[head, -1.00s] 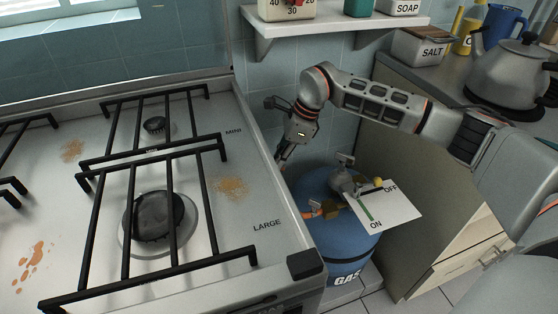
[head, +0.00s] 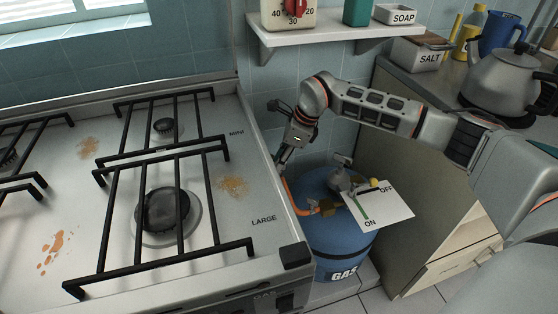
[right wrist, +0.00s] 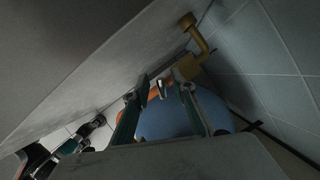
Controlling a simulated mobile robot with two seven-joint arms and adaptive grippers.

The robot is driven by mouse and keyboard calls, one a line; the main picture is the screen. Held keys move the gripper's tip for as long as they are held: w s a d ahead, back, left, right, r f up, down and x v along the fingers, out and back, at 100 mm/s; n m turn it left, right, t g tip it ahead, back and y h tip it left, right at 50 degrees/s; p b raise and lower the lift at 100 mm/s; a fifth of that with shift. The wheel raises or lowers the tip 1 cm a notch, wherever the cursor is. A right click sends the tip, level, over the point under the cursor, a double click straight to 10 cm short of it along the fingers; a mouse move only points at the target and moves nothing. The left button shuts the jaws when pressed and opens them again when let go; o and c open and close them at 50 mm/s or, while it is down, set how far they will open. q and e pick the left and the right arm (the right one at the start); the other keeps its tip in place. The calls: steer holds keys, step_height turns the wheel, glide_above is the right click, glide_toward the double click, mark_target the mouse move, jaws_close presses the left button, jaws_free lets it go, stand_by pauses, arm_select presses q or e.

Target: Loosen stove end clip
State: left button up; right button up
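The orange hose (head: 291,196) runs from the gas bottle's fitting up along the stove's right side. The stove (head: 265,200) hides its upper end in the head view. My right gripper (head: 281,163) points down between stove and wall. In the right wrist view its fingers (right wrist: 162,82) are apart, with the orange hose (right wrist: 153,93) and a small metal piece (right wrist: 163,88), perhaps the stove end clip, showing between them. Contact cannot be told. A brass fitting (right wrist: 185,68) lies just beyond. Dark parts at the wrist view's lower left may be my left gripper (right wrist: 85,135).
The blue gas bottle (head: 335,240) stands right of the stove, with an ON/OFF card (head: 385,212) at its valve. A cabinet (head: 430,190) is to its right. A shelf (head: 335,33) hangs above my right forearm. The gap beside the stove is narrow.

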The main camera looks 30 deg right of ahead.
steer(key=v, duration=0.7)
steer(key=shift+r, duration=0.2)
steer(key=shift+s+d, duration=0.1)
steer(key=shift+d, duration=0.05)
